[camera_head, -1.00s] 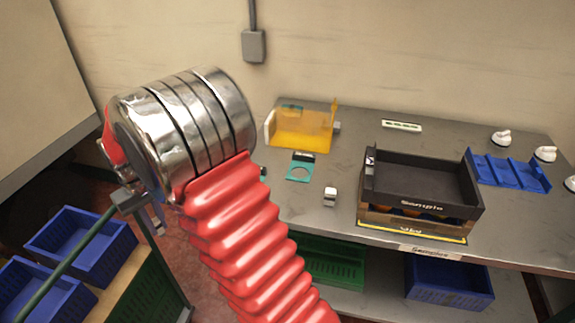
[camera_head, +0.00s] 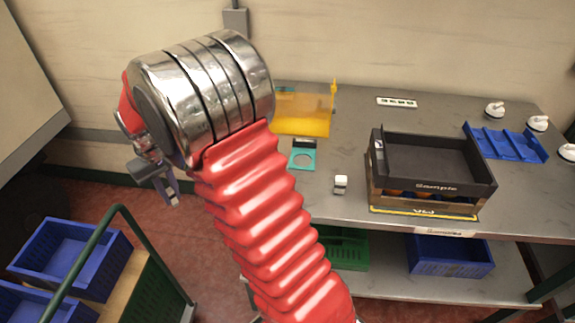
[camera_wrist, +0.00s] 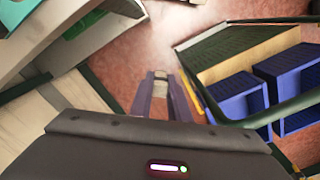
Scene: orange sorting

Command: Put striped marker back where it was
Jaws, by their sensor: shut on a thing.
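My gripper (camera_head: 165,182) hangs at the left in the head view, below my silver wrist and red sleeve, over the floor between the cart and the bench. In the wrist view its two grey-purple fingers (camera_wrist: 166,96) point away over the red floor. They are shut on a small pale thing (camera_wrist: 160,80), seen only in part. I cannot make out stripes on it, so I cannot confirm that it is the striped marker. A small white block (camera_head: 340,184) stands on the grey bench (camera_head: 330,215), left of the black Sample tray (camera_head: 430,160).
A cart with blue bins (camera_head: 70,250) and a green rail (camera_head: 95,245) is at the lower left. The bench also holds an orange clear stand (camera_head: 305,112), a teal piece (camera_head: 302,158) and a blue rack (camera_head: 505,143). Bare bench lies around the white block.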

